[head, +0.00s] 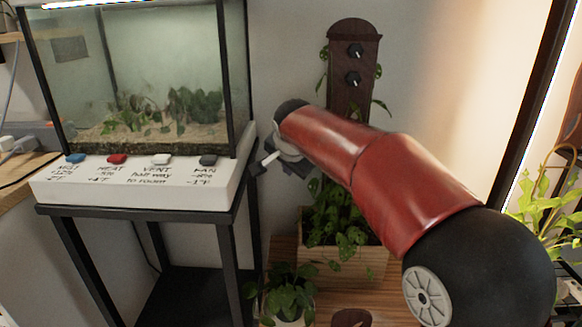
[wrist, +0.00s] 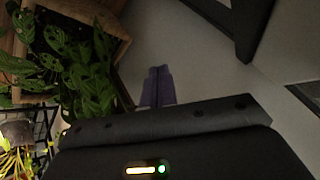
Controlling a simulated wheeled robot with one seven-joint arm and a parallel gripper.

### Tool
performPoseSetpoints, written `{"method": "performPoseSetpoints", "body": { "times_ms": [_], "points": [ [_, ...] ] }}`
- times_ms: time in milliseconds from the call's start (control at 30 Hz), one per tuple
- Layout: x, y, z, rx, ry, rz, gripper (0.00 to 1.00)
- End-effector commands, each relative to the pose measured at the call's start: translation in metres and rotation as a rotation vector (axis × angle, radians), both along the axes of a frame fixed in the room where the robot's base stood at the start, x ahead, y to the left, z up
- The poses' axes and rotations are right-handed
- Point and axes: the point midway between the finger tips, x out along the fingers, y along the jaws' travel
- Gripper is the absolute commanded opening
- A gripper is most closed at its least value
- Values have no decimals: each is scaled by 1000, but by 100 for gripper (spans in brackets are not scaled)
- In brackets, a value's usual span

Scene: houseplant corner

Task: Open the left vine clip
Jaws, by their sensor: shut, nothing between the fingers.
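My gripper (wrist: 157,76) shows in the wrist view with its two purple fingers side by side, shut and empty. It points toward a pale wall, beside a leafy plant in a wooden planter. I cannot make out the left vine clip for certain in either view. A dark wooden board (head: 347,101) on the wall carries two black knob-like parts (head: 355,50), one above the other, with vine leaves at its edges.
A glass tank (head: 150,80) and a white control box (head: 140,188) with coloured buttons stand on a black stand (head: 229,262) at left. A wooden planter (head: 340,262) and a small potted plant (head: 288,292) are below my arm. More foliage (head: 545,200) is at right.

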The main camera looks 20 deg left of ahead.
Motion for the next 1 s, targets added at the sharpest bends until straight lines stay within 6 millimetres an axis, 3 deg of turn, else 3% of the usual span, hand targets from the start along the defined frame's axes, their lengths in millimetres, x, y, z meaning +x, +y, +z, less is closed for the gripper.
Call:
{"method": "performPoseSetpoints", "body": {
  "times_ms": [633, 1000],
  "points": [
    [1, 0, 0, 1, 0, 0, 0],
    [3, -15, 0, 1, -2, -1, 0]
  ]
}}
